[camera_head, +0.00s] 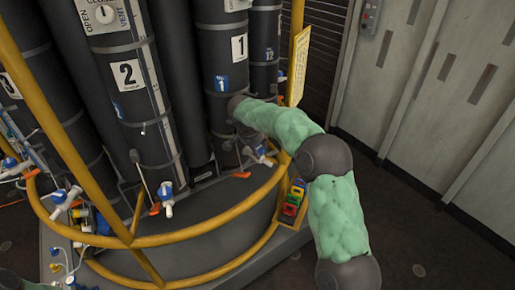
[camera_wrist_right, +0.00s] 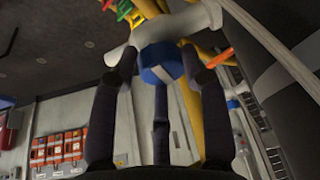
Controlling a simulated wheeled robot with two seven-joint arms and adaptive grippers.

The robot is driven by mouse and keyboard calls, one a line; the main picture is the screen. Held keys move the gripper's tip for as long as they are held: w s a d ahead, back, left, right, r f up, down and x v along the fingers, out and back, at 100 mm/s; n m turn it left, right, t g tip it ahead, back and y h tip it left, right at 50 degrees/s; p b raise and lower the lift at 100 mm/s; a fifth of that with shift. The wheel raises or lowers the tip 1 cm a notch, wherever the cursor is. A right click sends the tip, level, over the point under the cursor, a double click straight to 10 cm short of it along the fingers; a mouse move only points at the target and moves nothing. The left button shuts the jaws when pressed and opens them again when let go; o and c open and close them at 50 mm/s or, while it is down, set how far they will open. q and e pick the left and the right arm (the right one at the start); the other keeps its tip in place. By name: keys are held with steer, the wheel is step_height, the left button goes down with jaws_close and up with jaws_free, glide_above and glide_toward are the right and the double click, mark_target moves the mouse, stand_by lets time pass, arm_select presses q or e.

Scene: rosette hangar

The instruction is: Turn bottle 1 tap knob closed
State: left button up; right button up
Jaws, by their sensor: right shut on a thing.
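Bottle 1 (camera_head: 222,60) is a dark cylinder with a white "1" label, standing behind the yellow rail. Its tap (camera_head: 268,160) is white and blue, low in front of the bottle, partly hidden by my right gripper (camera_head: 252,143). In the right wrist view the blue tap knob (camera_wrist_right: 158,62) with a pale stripe sits between the dark fingers of my right gripper (camera_wrist_right: 160,80), which are closed around it. The white tap body (camera_wrist_right: 185,22) lies just beyond the knob. How far the knob is turned is unclear. My left gripper is not in view.
A yellow rail (camera_head: 208,238) curves around the bottles close to my right arm. Bottle 2 (camera_head: 140,110) stands to the left with its own blue tap (camera_head: 166,190). Coloured blocks (camera_head: 292,203) sit on the base's edge below my arm. Open floor lies at the right.

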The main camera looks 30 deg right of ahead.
steer(key=shift+w+d+r, duration=0.2)
steer(key=shift+r, duration=0.25)
steer(key=o, duration=0.8)
steer(key=shift+o, duration=1.4)
steer(key=shift+w+f, duration=0.1)
steer(key=shift+f, duration=0.2)
steer(key=shift+a+r, duration=0.1)
steer(key=v, duration=1.1)
steer(key=shift+r, duration=0.35)
steer(key=shift+s+a+f, duration=0.1)
steer(key=shift+s+a, duration=0.05)
steer(key=shift+s, duration=0.05)
